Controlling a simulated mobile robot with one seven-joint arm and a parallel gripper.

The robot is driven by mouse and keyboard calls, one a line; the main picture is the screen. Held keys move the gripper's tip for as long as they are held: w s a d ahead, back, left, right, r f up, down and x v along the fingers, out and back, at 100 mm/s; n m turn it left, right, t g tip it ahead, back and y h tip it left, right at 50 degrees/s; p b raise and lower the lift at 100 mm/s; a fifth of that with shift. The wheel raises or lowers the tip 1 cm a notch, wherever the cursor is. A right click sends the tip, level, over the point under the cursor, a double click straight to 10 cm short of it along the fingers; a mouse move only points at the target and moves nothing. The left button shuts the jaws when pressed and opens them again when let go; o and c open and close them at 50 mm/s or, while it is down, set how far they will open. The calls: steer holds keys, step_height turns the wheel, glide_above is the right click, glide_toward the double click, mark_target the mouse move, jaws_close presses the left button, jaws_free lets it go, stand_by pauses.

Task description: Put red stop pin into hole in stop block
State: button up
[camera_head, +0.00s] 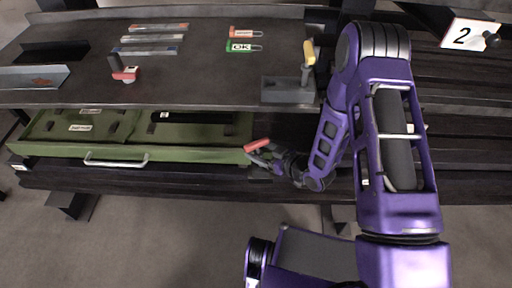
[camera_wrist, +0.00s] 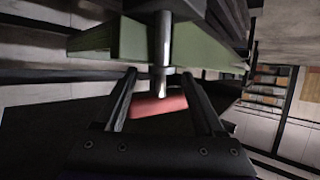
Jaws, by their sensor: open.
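The red stop pin has a red handle (camera_head: 257,145), which shows at my gripper, near the right end of the green drawer. In the wrist view the red handle (camera_wrist: 160,105) lies crosswise between the fingers of my gripper (camera_wrist: 163,96). The fingers stand apart, one on each side of it; I cannot tell whether they touch it. A metal shaft (camera_wrist: 163,55) runs up from the handle toward a dark part at the top. A grey block (camera_head: 287,91) sits at the table's front right, with a yellow-handled pin (camera_head: 308,54) upright at its right side. I see no hole clearly.
The open green drawer (camera_head: 180,154) juts out below the dark table (camera_head: 190,88). A red and black piece (camera_head: 125,72) stands on the table, left of the middle. Several flat strips, a red tag (camera_head: 246,32) and a green OK tag (camera_head: 244,47) lie farther back. The table's middle is clear.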

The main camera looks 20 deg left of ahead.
steer(key=p+v, duration=0.1)
steer(key=v, duration=1.4)
steer(key=shift+d, duration=0.15)
steer(key=shift+r, duration=0.15)
